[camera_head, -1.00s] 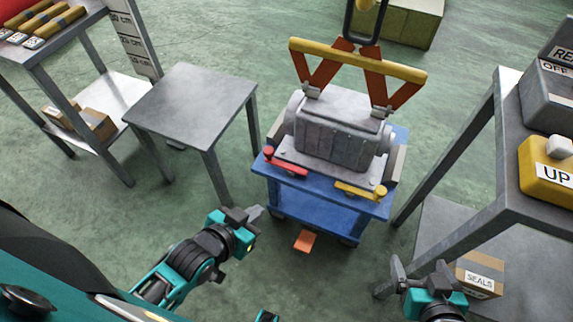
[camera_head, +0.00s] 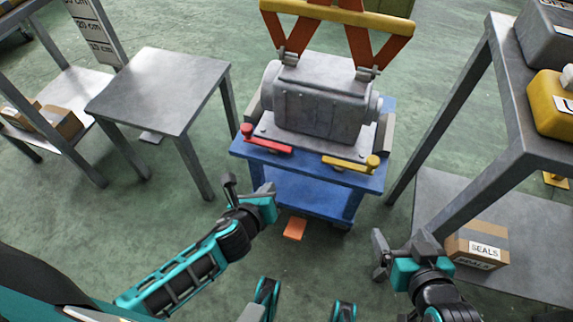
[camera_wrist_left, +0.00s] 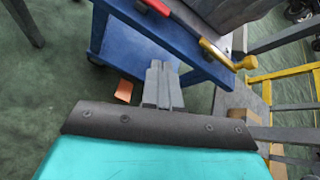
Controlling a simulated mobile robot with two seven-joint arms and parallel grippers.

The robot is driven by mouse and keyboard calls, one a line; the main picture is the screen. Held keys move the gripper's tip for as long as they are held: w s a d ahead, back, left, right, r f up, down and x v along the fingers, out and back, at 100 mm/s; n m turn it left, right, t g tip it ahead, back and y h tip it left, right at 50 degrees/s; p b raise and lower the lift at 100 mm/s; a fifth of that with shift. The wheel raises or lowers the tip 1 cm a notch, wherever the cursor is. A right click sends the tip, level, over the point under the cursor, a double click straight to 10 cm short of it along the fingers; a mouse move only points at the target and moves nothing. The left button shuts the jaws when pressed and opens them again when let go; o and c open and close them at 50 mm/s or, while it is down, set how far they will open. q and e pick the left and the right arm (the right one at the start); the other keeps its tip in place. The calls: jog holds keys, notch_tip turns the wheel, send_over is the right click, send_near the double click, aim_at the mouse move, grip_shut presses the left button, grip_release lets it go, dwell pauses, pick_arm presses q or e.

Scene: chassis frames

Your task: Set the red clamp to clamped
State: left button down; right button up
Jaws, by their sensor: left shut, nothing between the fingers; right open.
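The red clamp (camera_head: 268,144) is a red lever with a round knob at its left end. It lies along the front left edge of the blue cart (camera_head: 310,174), beside the base of a grey block. In the left wrist view part of the red clamp (camera_wrist_left: 156,7) shows at the top edge, cut off by the frame. My left gripper (camera_head: 266,189) is shut and empty, in front of the cart and apart from the clamp. Its closed fingers (camera_wrist_left: 162,84) show in the wrist view. My right gripper (camera_head: 402,250) is open and empty, in front of the cart to the right.
A yellow clamp (camera_head: 348,163) lies at the cart's front right. The grey block (camera_head: 318,103) hangs under or stands beneath an orange lifting frame (camera_head: 345,12); which is unclear. A grey table (camera_head: 160,88) stands left, a shelf (camera_head: 520,140) right. An orange piece (camera_head: 294,228) is low before the cart.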

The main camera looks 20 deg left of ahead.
pick_arm(q)
jog(key=m, duration=0.1)
jog(key=w+f+m, duration=0.1)
jog(key=m, duration=0.1)
jog(key=m+b, duration=0.1)
jog(key=shift+w+d+f+m, duration=0.15)
jog(key=shift+w+m, duration=0.1)
jog(key=shift+m, duration=0.15)
jog(key=b+x, duration=0.1)
jog(key=x, duration=0.3)
jog(key=r+b+x, duration=0.1)
jog(key=b+x, duration=0.1)
jog(key=x, duration=0.2)
jog(key=w+b+x, duration=0.1)
jog(key=b+x, duration=0.1)
jog(key=x, duration=0.2)
jog(key=shift+w+r, duration=0.1)
jog(key=shift+w, duration=0.6)
